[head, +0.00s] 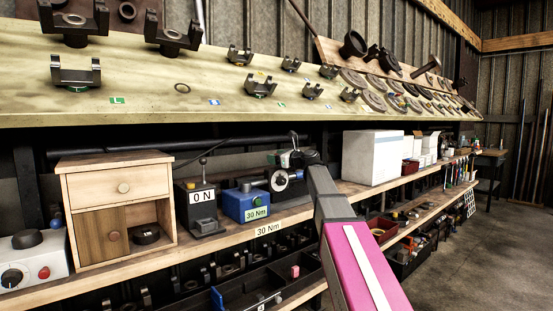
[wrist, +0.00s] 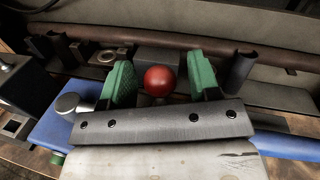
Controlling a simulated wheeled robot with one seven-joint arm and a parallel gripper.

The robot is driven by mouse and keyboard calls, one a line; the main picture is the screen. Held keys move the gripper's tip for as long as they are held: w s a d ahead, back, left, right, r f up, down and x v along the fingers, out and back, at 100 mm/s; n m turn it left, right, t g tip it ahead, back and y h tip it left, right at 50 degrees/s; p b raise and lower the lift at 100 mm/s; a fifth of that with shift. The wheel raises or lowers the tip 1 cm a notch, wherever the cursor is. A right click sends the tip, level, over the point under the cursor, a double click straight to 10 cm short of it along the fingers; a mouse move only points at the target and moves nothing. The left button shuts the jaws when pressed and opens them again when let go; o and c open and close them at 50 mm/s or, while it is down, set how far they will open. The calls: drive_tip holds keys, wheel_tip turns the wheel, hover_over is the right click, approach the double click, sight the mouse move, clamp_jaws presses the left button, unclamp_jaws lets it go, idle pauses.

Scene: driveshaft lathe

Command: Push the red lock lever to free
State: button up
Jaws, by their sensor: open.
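A round red knob (wrist: 159,81), which looks like the end of the red lock lever, shows in the middle of the wrist view. My gripper (wrist: 161,77) is open, with one green fingertip on each side of the knob. Small gaps show between the knob and the fingertips, and I see no clear contact. The lever's shaft is hidden below the knob. In the head view, my gripper (head: 288,168) is over the shelf, just right of the blue 30 Nm box (head: 246,204). The blue box also shows in the wrist view (wrist: 72,121). The red knob cannot be made out in the head view.
White boxes (head: 372,157) stand to the right. A sloped board (head: 165,85) with yokes hangs above. A dark bar (wrist: 230,55) runs behind the knob.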

drive_tip(key=c, duration=0.9)
drive_tip(key=shift+s, duration=0.1)
drive_tip(key=shift+s+d+f+n+t+y, duration=0.1)
drive_tip(key=shift+s+d+n+t+y, duration=0.15)
drive_tip(key=shift+t+y, duration=0.4)
drive_tip(key=shift+s+d+f+n+t+y, duration=0.1)
drive_tip(key=shift+s+d+n+t+y, duration=0.2)
drive_tip(key=shift+y, duration=0.5)
drive_tip(key=shift+s+d+f+n+t+y, duration=0.15)
drive_tip(key=shift+s+t+y, duration=0.15)
drive_tip(key=shift+t+y, duration=0.35)
drive_tip(key=shift+r, duration=0.1)
drive_tip(key=o, duration=0.9)
